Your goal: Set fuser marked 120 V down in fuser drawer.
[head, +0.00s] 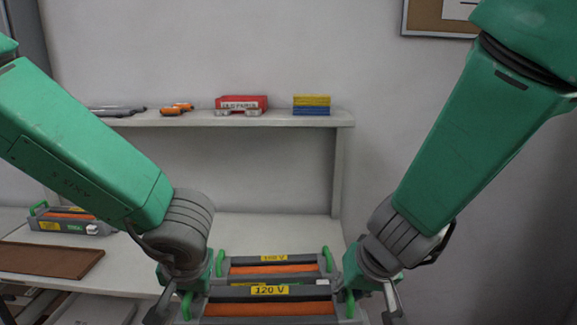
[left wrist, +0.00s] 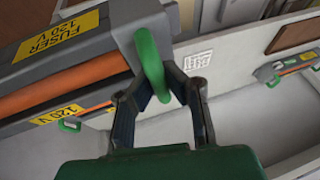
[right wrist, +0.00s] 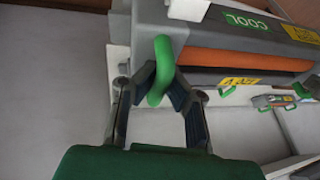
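The fuser marked 120 V (head: 270,308) is a grey unit with an orange roller and yellow labels, low in the middle of the head view. It also shows in the left wrist view (left wrist: 80,70) and, with a green COOL label, in the right wrist view (right wrist: 220,35). My left gripper (left wrist: 162,88) is shut on its green left handle. My right gripper (right wrist: 163,88) is shut on its green right handle. A second, similar fuser (head: 272,268) lies just behind it; its yellow label is too small to read surely. I cannot make out the fuser drawer; the held fuser's underside is hidden.
Another grey fuser (head: 70,222) stands on the left counter behind a brown tray (head: 48,260). A raised shelf (head: 180,120) at the back carries a red box (head: 243,102) and blue-yellow boxes (head: 311,104). The counter under the shelf has bare room.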

